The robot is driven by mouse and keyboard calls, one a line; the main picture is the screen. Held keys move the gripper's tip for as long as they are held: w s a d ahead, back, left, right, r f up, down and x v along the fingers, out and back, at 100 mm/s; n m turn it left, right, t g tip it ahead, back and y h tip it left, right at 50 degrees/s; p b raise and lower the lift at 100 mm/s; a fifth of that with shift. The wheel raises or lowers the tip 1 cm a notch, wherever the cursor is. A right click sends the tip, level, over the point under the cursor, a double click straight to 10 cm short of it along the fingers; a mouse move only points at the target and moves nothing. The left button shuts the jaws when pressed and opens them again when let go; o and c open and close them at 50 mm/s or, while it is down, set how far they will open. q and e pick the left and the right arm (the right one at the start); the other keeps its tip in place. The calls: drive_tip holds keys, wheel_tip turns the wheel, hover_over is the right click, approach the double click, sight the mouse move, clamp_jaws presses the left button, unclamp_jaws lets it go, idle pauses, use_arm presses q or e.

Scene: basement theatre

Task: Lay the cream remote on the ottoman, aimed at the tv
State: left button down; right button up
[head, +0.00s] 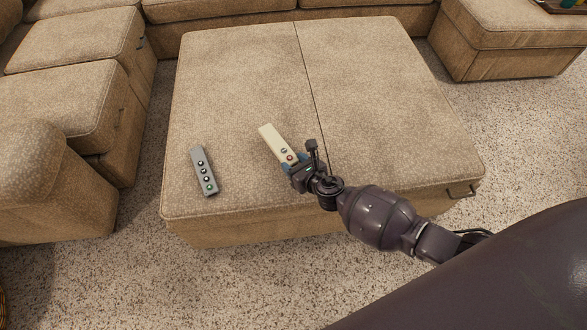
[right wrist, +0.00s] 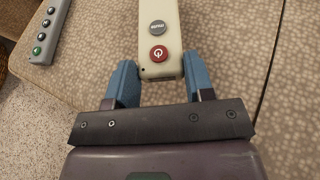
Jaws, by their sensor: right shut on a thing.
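The cream remote (head: 277,143) is over the ottoman (head: 230,80), its length running toward the upper left in the head view. Its red power button is at the end nearest my gripper. My right gripper (head: 291,163) is shut on that end. In the right wrist view, the blue fingers (right wrist: 160,80) are on both sides of the cream remote (right wrist: 158,40), and its far end is out of frame. I cannot tell whether the remote touches the ottoman top. My left gripper is not in view, and no tv shows.
A grey remote (head: 203,172) lies on the ottoman to the left of the cream one; it also shows in the right wrist view (right wrist: 48,32). Sofa sections (head: 75,95) stand at the left and back. Another upholstered block (head: 505,40) is at the upper right. Most of the ottoman top is clear.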

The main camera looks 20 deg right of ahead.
drive_tip(key=f, duration=0.1)
drive_tip(key=f+b, duration=0.1)
drive_tip(key=f, duration=0.1)
drive_tip(key=shift+s+f, duration=0.25)
drive_tip(key=shift+s, duration=0.05)
drive_tip(key=shift+w+b, duration=0.1)
drive_tip(key=shift+b, duration=0.25)
drive_tip(key=shift+w+r, duration=0.15)
drive_tip(key=shift+r, duration=0.05)
drive_tip(key=shift+f, duration=0.35)
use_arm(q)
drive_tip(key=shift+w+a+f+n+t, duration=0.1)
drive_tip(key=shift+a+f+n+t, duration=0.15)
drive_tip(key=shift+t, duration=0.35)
use_arm(e)
drive_tip(key=o, duration=1)
drive_tip(key=shift+r, duration=0.1)
drive_tip(key=shift+c, duration=0.2)
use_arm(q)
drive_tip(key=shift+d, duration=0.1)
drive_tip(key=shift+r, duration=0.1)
